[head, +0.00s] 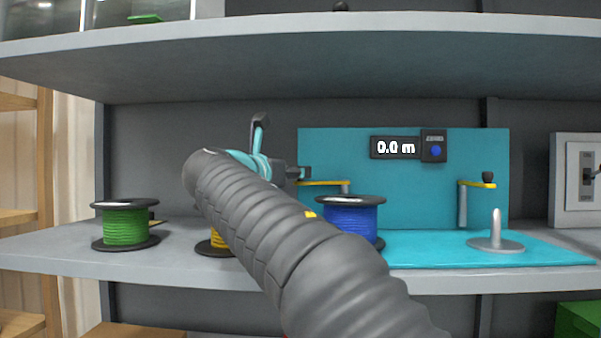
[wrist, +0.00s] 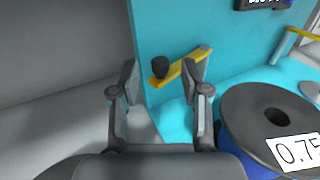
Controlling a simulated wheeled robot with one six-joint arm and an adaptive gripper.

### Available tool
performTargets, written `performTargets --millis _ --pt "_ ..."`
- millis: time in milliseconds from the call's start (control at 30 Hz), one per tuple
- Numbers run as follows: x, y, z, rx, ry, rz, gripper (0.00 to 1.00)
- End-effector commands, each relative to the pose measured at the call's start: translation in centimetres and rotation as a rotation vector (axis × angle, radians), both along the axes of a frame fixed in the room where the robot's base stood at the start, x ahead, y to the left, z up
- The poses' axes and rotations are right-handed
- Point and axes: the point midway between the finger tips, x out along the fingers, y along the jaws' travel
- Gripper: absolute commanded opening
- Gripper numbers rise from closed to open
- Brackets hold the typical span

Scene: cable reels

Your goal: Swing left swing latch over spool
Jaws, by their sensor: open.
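The left swing latch is a yellow arm (wrist: 180,68) with a black knob (wrist: 160,67) at its free end. In the wrist view it points left, away from the blue spool (wrist: 231,143). In the head view its yellow arm (head: 335,183) is partly hidden by my gripper. The blue spool (head: 350,218) stands upright at the left end of the turquoise mat, with dark flanges and a 0.75 label. My gripper (wrist: 160,75) is open and empty. The knob shows between its fingertips, apparently beyond them; contact cannot be told. My gripper (head: 305,173) also shows in the head view.
A green spool (head: 125,226) and a partly hidden yellow spool (head: 217,240) stand left on the shelf. A right latch (head: 478,184) and a bare spindle (head: 496,230) stand right. A display (head: 394,147) reads 0.0 m. The upper shelf (head: 400,50) hangs overhead.

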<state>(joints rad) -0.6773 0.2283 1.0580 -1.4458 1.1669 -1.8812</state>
Motion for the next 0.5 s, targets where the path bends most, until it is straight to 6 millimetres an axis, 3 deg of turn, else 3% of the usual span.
performTargets --millis 200,500 --pt "2.6 -1.3 0.0 0.000 0.001 -0.001 0.46" --pt "3.4 -1.7 0.0 0.000 0.000 0.001 0.46"
